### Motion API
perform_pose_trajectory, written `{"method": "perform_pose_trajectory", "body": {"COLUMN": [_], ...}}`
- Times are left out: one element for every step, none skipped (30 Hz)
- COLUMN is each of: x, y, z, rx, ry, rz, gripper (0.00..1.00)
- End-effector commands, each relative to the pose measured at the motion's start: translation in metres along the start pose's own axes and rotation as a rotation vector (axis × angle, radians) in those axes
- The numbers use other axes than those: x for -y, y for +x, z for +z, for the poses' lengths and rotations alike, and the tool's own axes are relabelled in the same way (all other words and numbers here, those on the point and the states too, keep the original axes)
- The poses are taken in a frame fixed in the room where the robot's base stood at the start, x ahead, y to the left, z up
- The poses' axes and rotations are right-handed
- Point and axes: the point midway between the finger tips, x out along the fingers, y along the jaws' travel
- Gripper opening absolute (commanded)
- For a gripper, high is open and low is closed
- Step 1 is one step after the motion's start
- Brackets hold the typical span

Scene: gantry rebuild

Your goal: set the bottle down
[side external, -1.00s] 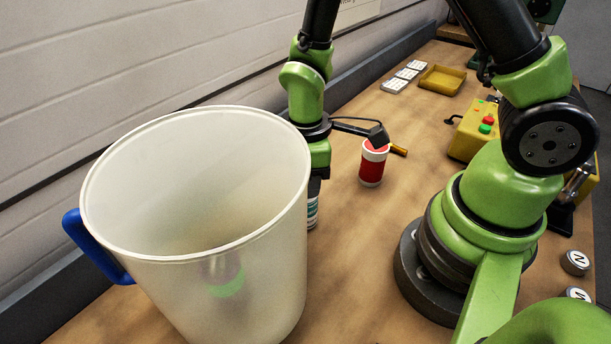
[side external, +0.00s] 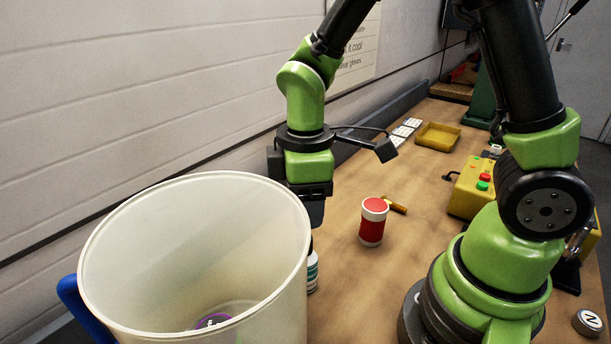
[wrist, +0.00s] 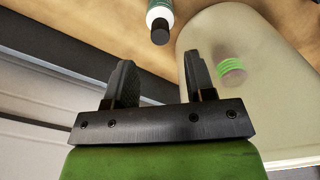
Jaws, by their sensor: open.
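The bottle (side external: 313,272), white and teal with a dark cap, stands on the wooden bench (side external: 345,290) just right of the big translucent bucket (side external: 300,265). The bucket's rim and wall hide part of it in the side view. In the wrist view the bottle (wrist: 160,16) shows at the top, its black cap toward my gripper, its far end cut off by the frame. My gripper (side external: 316,213) is above the bottle, apart from it. In the wrist view my gripper's fingers (wrist: 159,66) are spread with nothing between them.
The bucket has a blue handle (side external: 80,308) and a small item (side external: 213,320) inside. A red can (side external: 373,222) with a white band stands to the right, near a small orange-brown object (side external: 396,207). A yellow tray (side external: 438,137) and yellow button box (side external: 468,190) lie farther back.

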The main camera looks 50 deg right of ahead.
Motion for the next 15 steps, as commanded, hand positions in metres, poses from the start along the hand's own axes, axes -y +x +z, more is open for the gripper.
{"method": "perform_pose_trajectory", "body": {"x": [-0.001, 0.000, 0.000, -0.001, -0.001, -0.001, 0.000, 0.000, 0.000, 0.000, 0.000, 0.001, 0.001, 0.002, 0.003], "y": [-0.011, -0.016, -0.022, -0.026, -0.029, -0.033, -0.036, -0.038, -0.041, -0.043, -0.046, -0.051, -0.056, -0.061, -0.070], "z": [-0.001, -0.001, -0.001, -0.001, -0.001, -0.001, 0.000, 0.000, 0.000, 0.000, 0.001, 0.003, 0.005, 0.007, 0.011], "rx": [-0.007, -0.006, -0.005, -0.005, -0.005, -0.003, -0.002, -0.003, -0.003, -0.006, -0.011, -0.025, -0.039, -0.057, -0.091], "ry": [0.000, 0.000, 0.000, 0.000, -0.001, -0.001, 0.000, 0.000, 0.002, 0.007, 0.017, 0.041, 0.067, 0.102, 0.159], "rz": [0.005, 0.004, 0.004, 0.003, 0.003, 0.003, 0.002, 0.002, 0.001, 0.003, 0.004, 0.009, 0.013, 0.019, 0.028], "gripper": [0.50, 0.50, 0.50, 0.50, 0.50, 0.50, 0.50, 0.50, 0.50, 0.50, 0.50, 0.50, 0.50, 0.50, 0.50]}}
